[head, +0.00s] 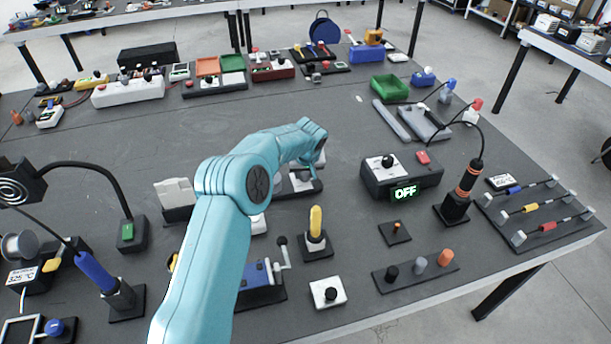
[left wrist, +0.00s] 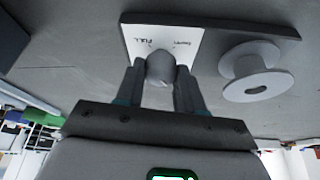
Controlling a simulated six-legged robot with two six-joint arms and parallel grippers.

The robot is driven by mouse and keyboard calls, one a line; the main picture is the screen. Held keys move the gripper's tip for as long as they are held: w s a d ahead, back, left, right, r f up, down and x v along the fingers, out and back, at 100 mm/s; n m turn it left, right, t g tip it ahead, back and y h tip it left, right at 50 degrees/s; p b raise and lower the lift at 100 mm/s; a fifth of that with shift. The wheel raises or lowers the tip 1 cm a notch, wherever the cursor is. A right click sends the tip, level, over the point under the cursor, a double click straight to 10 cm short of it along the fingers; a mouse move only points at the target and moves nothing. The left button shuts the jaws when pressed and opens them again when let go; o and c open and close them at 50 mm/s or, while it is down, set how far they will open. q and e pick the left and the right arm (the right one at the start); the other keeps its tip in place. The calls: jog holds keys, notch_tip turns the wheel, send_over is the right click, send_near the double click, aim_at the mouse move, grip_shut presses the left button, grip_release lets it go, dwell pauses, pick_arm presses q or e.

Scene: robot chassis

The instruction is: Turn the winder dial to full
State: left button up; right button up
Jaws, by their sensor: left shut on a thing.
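The winder (head: 304,192) is a dark base in the middle of the table, partly hidden behind my left arm in the head view. In the left wrist view its dark base (left wrist: 262,27) carries a white plate (left wrist: 190,38) with the words FULL and, less legibly, EMPTY. A rounded grey dial knob (left wrist: 160,69) stands in front of the plate. My left gripper (left wrist: 160,82) is shut on this knob, one finger on each side. A pale grey spool (left wrist: 250,70) sits beside the plate. The dial's pointer is hidden. My right gripper is not in view.
A dark box reading OFF (head: 400,177) stands right of the winder. A yellow-handled tool in a stand (head: 316,232) and a crank device (head: 262,275) are in front. A soldering iron in its stand (head: 458,198) is farther right. The table left of my arm has bare room.

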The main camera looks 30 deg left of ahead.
pick_arm(q)
jog(key=shift+s+a+m+h, duration=0.1)
jog(key=shift+m+h, duration=0.2)
jog(key=shift+m, duration=0.7)
jog(key=m+t, duration=0.1)
jog(key=m, duration=0.1)
jog(key=shift+a+m+h, duration=0.1)
jog(key=shift+m+h, duration=0.2)
jog(key=shift+h, duration=0.1)
jog(key=m+h, duration=0.1)
jog(key=m, duration=0.1)
jog(key=shift+m, duration=0.4)
jog(key=m+h, duration=0.1)
jog(key=m, duration=0.2)
jog(key=shift+a+m+h, duration=0.15)
jog(key=shift+m+h, duration=0.45)
jog(key=shift+m, duration=0.6)
jog(key=shift+a+r+m+h+p, duration=0.1)
jog(key=shift+m+h+p, duration=0.2)
jog(key=shift+m+p, duration=0.5)
jog(key=shift+m+g+p, duration=0.4)
jog(key=shift+m+g, duration=0.1)
jog(key=shift+m, duration=0.4)
jog(key=shift+m+h, duration=0.3)
jog(key=shift+m, duration=0.1)
